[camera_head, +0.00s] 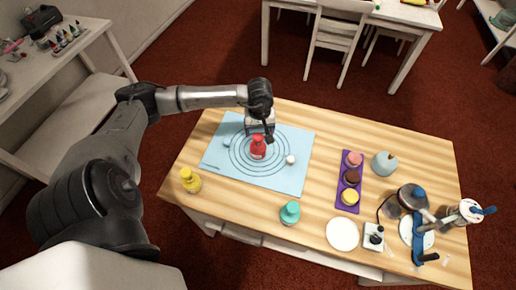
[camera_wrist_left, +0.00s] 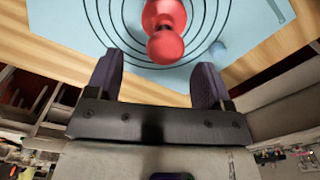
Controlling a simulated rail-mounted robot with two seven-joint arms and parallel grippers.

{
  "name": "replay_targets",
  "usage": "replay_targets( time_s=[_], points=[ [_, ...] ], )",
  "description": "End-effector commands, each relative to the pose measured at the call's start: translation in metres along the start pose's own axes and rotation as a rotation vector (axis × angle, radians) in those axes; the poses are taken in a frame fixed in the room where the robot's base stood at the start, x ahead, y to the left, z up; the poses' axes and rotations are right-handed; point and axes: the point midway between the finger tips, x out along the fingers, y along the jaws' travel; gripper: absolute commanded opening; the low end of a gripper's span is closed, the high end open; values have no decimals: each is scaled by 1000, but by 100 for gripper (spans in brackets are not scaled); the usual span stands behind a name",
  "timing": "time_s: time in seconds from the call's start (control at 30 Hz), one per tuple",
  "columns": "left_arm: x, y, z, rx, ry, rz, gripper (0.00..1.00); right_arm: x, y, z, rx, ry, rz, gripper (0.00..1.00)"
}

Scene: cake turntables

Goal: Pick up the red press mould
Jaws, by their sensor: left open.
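The red press mould (camera_head: 258,149) stands near the middle of the ringed light-blue mat (camera_head: 221,160). In the left wrist view the red mould (camera_wrist_left: 166,34) is at the top, its round knob toward me, beyond the fingertips. My left gripper (camera_head: 265,136) is close to the mould, just behind it in the head view. In the left wrist view my left gripper (camera_wrist_left: 156,82) has its two dark fingers spread wide, with nothing between them. The mould and gripper appear apart there. My right gripper is not in view.
A yellow mould (camera_head: 191,180) stands left of the mat and a teal mould (camera_head: 290,212) in front. A small white ball (camera_head: 291,159) lies on the mat. A purple tray (camera_head: 341,184) with round cakes, a white plate (camera_head: 342,234) and turntable gear stand to the right.

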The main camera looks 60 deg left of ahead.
Motion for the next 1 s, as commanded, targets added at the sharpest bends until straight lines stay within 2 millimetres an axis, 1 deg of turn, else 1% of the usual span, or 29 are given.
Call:
replay_targets(
  time_s=[0.03,0.1,0.3,0.53,0.7,1.0],
  points=[
    [6,0,0,0,-2,0,74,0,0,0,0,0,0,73],
    [10,0,1,1,-1,0,74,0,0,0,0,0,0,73],
    [19,-1,1,0,-2,-1,74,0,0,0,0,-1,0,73],
    [49,-6,5,-1,-5,0,74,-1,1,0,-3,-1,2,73],
    [63,-6,4,0,-2,0,74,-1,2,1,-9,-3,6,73],
    [66,-6,4,1,0,0,74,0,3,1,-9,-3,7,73]
  ],
)
